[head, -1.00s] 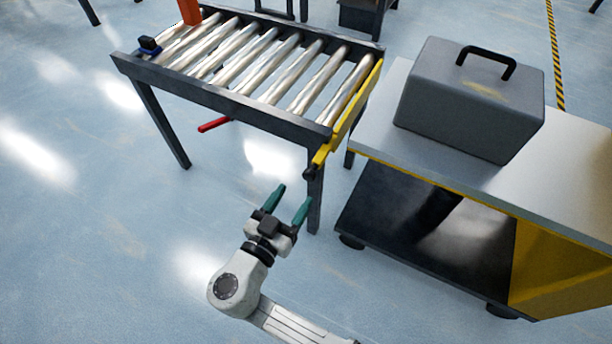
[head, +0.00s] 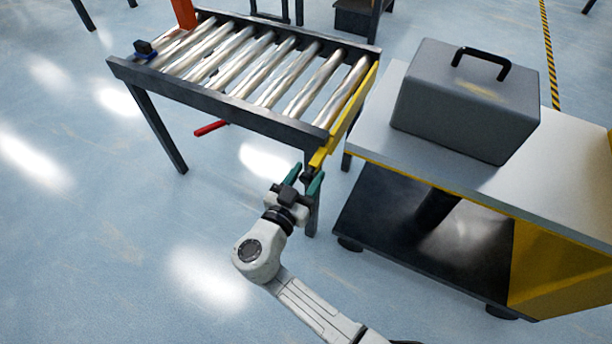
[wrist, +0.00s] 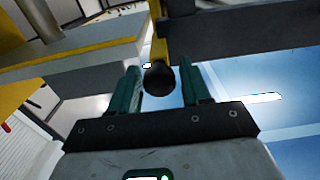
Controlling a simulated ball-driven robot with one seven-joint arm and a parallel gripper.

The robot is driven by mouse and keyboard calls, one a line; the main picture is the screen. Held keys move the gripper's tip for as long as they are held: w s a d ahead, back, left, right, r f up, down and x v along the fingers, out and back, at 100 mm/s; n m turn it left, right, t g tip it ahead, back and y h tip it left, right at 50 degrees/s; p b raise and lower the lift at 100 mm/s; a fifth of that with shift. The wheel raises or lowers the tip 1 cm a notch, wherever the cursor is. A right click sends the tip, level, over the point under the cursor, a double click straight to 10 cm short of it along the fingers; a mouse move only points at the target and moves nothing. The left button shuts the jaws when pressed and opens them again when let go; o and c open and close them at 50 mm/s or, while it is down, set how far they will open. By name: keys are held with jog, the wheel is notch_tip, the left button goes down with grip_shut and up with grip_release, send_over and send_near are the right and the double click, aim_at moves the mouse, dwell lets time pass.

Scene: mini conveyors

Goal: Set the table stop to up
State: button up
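The table stop is a yellow bar (head: 348,117) along the right end of the roller table (head: 215,102). Its yellow arm runs past the table's near corner and ends in a black knob (head: 307,177). My gripper (head: 306,178) is at this knob, with its green fingers apart. In the wrist view the black knob (wrist: 159,77) shows between the two fingers (wrist: 165,82), with a visible gap to the right finger. The gap to the left finger is small, and I cannot tell whether they touch.
A cart (head: 375,145) with a grey toolbox (head: 465,100) stands close on the right. A red lever (head: 211,128) sticks out under the table's front rail. A table leg (head: 312,205) is just behind my gripper. The floor at left is clear.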

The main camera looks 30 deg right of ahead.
grip_shut()
dwell(0.3)
notch_tip(320, 180, up, 7)
jog(key=shift+f+p, duration=0.2)
jog(key=shift+p, duration=0.15)
jog(key=shift+o, duration=1.3)
grip_release()
jog(key=shift+f, duration=0.1)
jog(key=v, duration=1.1)
